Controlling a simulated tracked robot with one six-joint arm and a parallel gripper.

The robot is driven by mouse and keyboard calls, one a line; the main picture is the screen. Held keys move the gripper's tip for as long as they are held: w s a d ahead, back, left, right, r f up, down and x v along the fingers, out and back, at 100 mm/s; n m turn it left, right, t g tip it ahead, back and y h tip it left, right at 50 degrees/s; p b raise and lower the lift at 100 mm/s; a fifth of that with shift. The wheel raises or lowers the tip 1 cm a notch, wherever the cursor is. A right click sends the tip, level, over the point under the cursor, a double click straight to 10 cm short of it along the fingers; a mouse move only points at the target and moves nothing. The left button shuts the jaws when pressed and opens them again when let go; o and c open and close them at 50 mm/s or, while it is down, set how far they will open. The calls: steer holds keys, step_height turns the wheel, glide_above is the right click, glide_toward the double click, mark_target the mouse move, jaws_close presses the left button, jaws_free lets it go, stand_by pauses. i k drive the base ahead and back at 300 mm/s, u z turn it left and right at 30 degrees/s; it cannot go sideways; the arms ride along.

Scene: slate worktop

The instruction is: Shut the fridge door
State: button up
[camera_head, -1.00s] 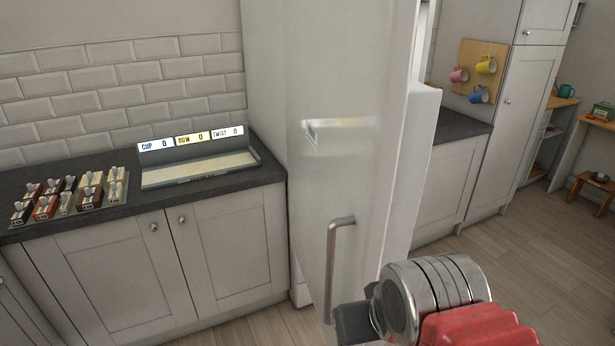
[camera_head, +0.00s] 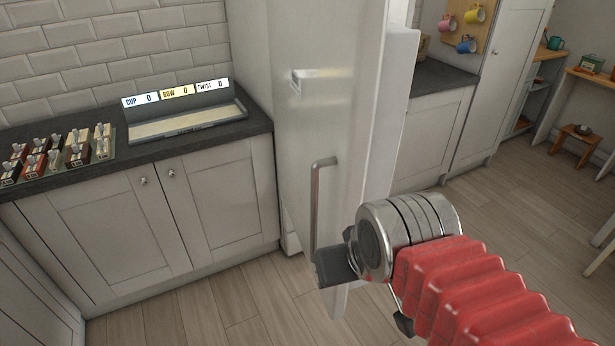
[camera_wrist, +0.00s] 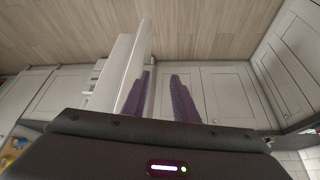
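The fridge door (camera_head: 345,125) stands open, jutting toward me, with its pale inner side (camera_head: 398,110) showing on the right. Its grey bar handle (camera_head: 316,205) is upright on the left part of the outer face. My gripper (camera_head: 335,268) is in front of the door, near the handle's lower end; whether it touches is unclear. In the wrist view my two purple fingers (camera_wrist: 160,97) are spread apart with nothing held between them. The door (camera_wrist: 134,70) shows there just left of the left finger.
A slate worktop (camera_head: 215,130) over grey cupboards (camera_head: 100,225) is left of the fridge, bearing a score tray (camera_head: 185,122) and a switch board (camera_head: 55,155). Wooden floor (camera_head: 500,220) is clear at right; a small stool (camera_head: 577,138) stands farther back.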

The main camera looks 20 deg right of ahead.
mark_target(342, 72)
steer(key=u, duration=0.35)
steer(key=k, duration=0.5)
steer(key=u, duration=1.05)
steer(key=k, duration=0.8)
steer(key=u, duration=0.45)
steer(key=i, duration=1.35)
steer(key=z, duration=0.8)
steer(key=i, duration=0.55)
steer(key=z, duration=0.8)
steer(key=i, duration=0.65)
steer(key=z, duration=0.45)
